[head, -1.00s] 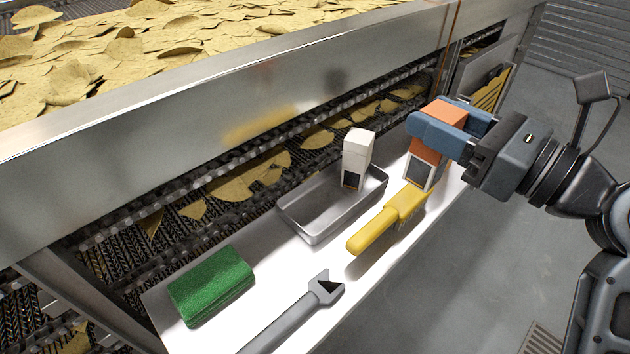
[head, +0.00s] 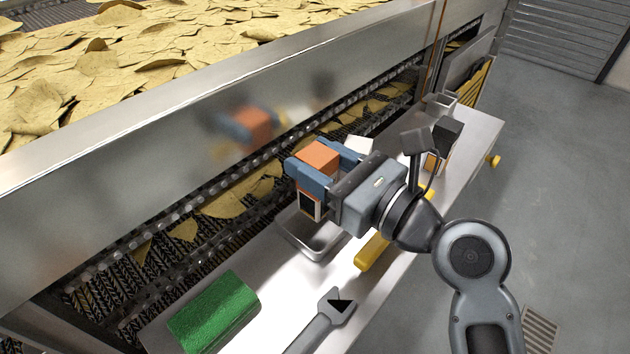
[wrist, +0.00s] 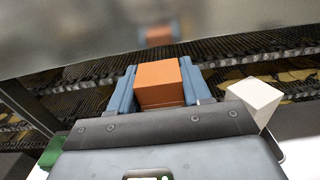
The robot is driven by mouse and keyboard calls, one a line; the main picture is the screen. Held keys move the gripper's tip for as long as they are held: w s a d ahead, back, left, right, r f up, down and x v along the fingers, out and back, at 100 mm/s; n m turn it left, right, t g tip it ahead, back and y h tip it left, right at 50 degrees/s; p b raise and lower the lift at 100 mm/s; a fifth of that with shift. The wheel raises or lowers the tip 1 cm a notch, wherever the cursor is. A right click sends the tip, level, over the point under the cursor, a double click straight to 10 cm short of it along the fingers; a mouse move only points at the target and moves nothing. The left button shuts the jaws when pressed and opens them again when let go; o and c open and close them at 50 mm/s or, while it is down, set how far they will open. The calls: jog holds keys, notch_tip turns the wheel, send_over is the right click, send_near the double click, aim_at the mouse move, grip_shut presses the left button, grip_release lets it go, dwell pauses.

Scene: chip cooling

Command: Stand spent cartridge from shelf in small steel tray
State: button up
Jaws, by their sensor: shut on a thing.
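My gripper (head: 309,162) is shut on an orange cartridge with a dark, pale-framed panel low on its side (head: 311,205). The cartridge is upright, over the small steel tray (head: 318,256) in the head view; I cannot tell whether its base touches the tray floor. In the wrist view, its orange top (wrist: 158,82) sits between the blue fingers. A white cartridge (head: 358,146) is mostly hidden behind my gripper; its white top also shows in the wrist view (wrist: 254,97), right of my gripper. My gripper hides much of the tray.
A yellow-handled brush (head: 372,252) lies just right of the tray, partly under my arm. A black-topped cartridge (head: 446,133) stands farther along the shelf (head: 478,127). The conveyor's steel wall (head: 130,165) rises at the left.

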jog(key=shift+a+f, duration=0.15)
jog(key=shift+f, duration=0.05)
jog(key=shift+f+b, duration=0.3)
jog(key=shift+f, duration=1.65)
jog(key=o, duration=1.1)
jog(key=shift+f, duration=0.15)
jog(key=shift+r, duration=0.2)
jog(key=b+v, duration=0.1)
jog(key=v, duration=1.1)
jog(key=shift+s, duration=0.1)
